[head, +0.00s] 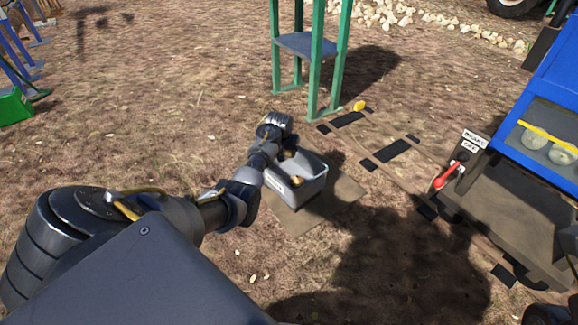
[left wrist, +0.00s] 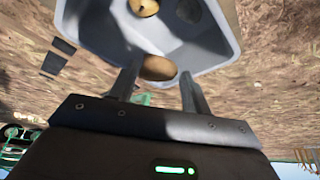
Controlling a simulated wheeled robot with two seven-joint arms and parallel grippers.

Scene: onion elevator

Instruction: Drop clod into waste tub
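The waste tub (head: 308,186) is a pale grey open box on a flat brown board. My left gripper (head: 288,151) is over the tub's far left part. In the left wrist view its two fingers (left wrist: 161,70) are apart, with a tan-brown clod (left wrist: 158,68) between their tips, and they appear shut on it. The clod overlaps the tub's rim there. A lump (head: 296,181) lies in the tub in the head view.
A green frame with a blue-grey shelf (head: 305,45) stands behind the tub. A blue machine (head: 545,100) with a red lever (head: 445,178) stands at right. A yellow item (head: 359,105) and dark strips lie on the ground. Ground left of the tub is clear.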

